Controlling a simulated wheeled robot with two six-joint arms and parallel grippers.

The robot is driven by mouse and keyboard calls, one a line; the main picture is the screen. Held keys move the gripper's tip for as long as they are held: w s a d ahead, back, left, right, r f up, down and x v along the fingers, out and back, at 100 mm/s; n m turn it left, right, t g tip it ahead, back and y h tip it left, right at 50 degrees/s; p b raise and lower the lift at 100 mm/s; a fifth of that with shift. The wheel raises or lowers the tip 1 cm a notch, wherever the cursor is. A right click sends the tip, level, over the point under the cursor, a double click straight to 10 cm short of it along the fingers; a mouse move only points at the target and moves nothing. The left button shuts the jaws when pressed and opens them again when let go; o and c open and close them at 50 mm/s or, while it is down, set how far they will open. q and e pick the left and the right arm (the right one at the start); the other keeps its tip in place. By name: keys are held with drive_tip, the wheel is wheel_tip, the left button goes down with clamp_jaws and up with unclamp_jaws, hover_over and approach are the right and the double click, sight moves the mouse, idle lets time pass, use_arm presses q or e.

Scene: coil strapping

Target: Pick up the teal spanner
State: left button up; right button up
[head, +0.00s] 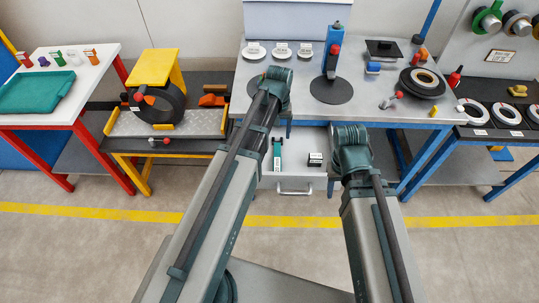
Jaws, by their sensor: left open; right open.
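A slim teal tool (277,152), which looks like the teal spanner, lies in the open drawer (293,183) below the middle bench. A small white patch shows at its near end. My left gripper (279,76) is at the end of the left arm, in front of the bench top and above and beyond the drawer in the picture. My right gripper (349,136) is to the right of the drawer, near its right side. Both are open and apart from the tool; their fingertips are hard to make out. Nothing shows held in either.
A yellow-framed coil stand (157,68) is left. Floor in front is clear.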

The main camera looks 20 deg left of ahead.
use_arm(q)
drive_tip(key=b, duration=0.9)
hover_over(277, 158)
drive_tip(key=f, duration=0.8)
drive_tip(key=shift+w+a+f, duration=0.15)
drive_tip(key=shift+w+f, duration=0.15)
drive_tip(key=shift+f, duration=0.05)
drive_tip(key=f+b, duration=0.5)
drive_tip(key=shift+s+f, duration=0.1)
drive_tip(key=shift+s, duration=0.15)
clamp_jaws()
